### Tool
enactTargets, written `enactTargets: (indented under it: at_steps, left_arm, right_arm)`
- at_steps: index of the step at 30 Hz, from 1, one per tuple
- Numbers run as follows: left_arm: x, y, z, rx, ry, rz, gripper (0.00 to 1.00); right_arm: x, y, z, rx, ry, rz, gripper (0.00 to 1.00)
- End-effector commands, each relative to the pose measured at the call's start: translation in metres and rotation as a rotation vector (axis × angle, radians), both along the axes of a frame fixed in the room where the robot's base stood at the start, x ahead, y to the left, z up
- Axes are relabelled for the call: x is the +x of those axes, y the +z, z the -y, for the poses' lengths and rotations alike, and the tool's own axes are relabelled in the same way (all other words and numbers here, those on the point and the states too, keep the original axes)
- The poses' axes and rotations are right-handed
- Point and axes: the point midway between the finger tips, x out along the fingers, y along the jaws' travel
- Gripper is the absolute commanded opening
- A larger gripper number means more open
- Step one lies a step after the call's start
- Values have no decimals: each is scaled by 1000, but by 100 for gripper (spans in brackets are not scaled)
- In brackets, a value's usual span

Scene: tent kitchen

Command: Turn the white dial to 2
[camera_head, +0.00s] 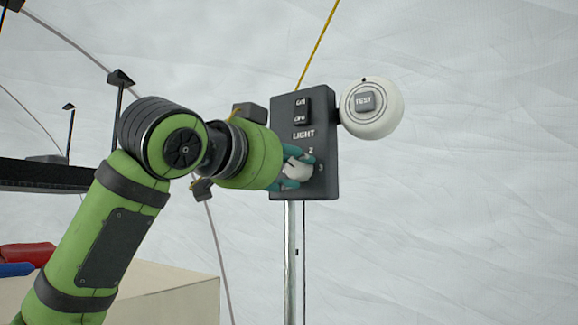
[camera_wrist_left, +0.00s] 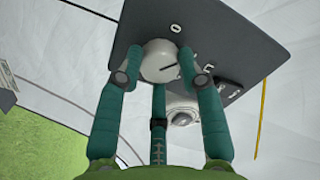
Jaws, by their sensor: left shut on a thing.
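The white dial (camera_head: 297,171) sits low on the dark light panel (camera_head: 287,115). The numerals 2 and 3 show beside it in the head view. In the left wrist view the dial (camera_wrist_left: 157,60) has a dark pointer line, and a mark like a 0 is near its edge. My left gripper (camera_head: 296,166) comes from the left, with its teal fingers shut around the dial. The fingers also surround it in the left wrist view (camera_wrist_left: 160,68). They hide part of the dial and some of its markings. Which number the line meets I cannot tell. My right gripper is out of view.
An on/off switch (camera_head: 301,110) is above the dial. A round white TEST device (camera_head: 371,108) is beside the panel's upper right. A metal pole (camera_head: 292,245) stands below the panel, and a yellow cord (camera_head: 318,45) runs up from it. A beige box (camera_head: 170,295) is at lower left.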

Motion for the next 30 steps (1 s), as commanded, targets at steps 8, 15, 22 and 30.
enactTargets:
  at_steps: [8, 15, 22, 30]
  left_arm:
    - [0, 0, 0, 227, 0, 131, 5]
    - [0, 0, 0, 426, 1, 244, 5]
    - [0, 0, 0, 614, 1, 354, 5]
    - [0, 0, 0, 837, 1, 480, 5]
  right_arm:
    - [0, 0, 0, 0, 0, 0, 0]
    - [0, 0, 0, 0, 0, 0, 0]
    - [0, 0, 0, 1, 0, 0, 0]
    - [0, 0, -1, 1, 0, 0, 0]
